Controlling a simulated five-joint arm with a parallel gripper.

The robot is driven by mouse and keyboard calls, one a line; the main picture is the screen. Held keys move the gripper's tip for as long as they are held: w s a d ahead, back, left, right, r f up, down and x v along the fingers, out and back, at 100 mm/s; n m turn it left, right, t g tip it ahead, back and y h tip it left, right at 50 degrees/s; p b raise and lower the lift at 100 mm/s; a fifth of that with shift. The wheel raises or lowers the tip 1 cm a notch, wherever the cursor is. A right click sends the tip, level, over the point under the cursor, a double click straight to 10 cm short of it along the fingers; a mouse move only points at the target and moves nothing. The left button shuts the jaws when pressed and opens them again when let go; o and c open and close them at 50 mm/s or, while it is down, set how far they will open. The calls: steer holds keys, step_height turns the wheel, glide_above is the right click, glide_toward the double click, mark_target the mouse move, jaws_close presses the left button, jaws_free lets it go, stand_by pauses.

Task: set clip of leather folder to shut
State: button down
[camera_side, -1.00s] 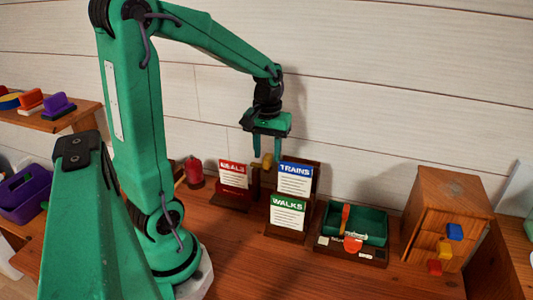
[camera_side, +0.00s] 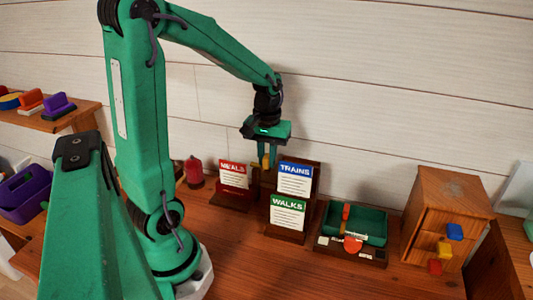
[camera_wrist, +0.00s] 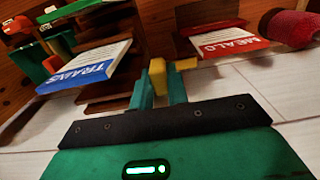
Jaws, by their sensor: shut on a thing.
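My gripper (camera_side: 266,162) points down near the wall, between the MEALS card and the TRAINS card. Its fingers are shut on a small yellow piece, seemingly the clip (camera_side: 265,161). In the wrist view my gripper (camera_wrist: 160,88) has its two green fingers on either side of the yellow clip (camera_wrist: 158,70), with part of it reaching to the right. Brown material behind it may be the leather folder, but it is mostly hidden by the cards and fingers. I cannot tell which position the clip is in.
A red candle-like cylinder (camera_side: 194,171) is at left. A green tray (camera_side: 370,222) and wooden cabinet (camera_side: 449,205) stand at right. The front tabletop is clear.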

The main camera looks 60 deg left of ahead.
mark_target(253, 163)
steer(key=shift+s+a, duration=1.4)
steer(key=shift+a, duration=0.1)
steer(key=c, duration=1.4)
jaws_free()
steer(key=shift+o, duration=0.2)
steer(key=shift+r, duration=0.1)
step_height(253, 163, up, 8)
steer(key=shift+d, duration=0.15)
